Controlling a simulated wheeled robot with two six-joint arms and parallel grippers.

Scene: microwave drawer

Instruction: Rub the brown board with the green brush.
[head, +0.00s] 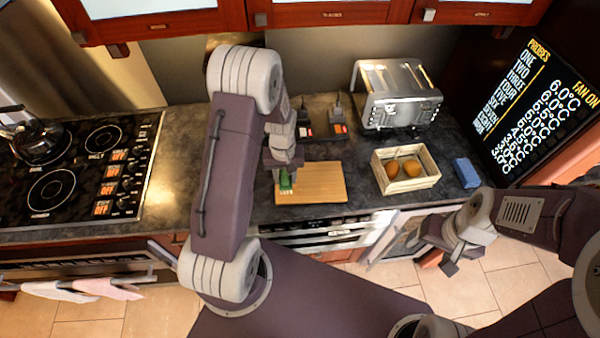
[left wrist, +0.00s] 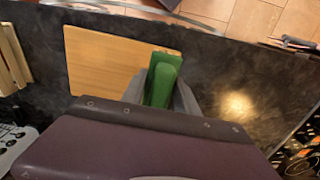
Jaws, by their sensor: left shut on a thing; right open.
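The brown board (head: 322,183) lies flat on the dark counter, and it also shows in the left wrist view (left wrist: 112,62). The green brush (head: 285,183) is at the board's left end in the head view. My left gripper (head: 284,168) is shut on the green brush (left wrist: 162,80), which covers part of the board's edge in the left wrist view. Whether the brush touches the board I cannot tell. My right gripper (head: 438,258) is open and empty, low in front of the counter at the right, away from the board.
A wooden crate (head: 427,181) with round brown items stands right of the board, with a blue block (head: 466,172) beyond it. A toaster (head: 395,95) stands behind. A stove with a kettle (head: 35,140) is at the left. An appliance door (head: 385,238) stands open below the counter.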

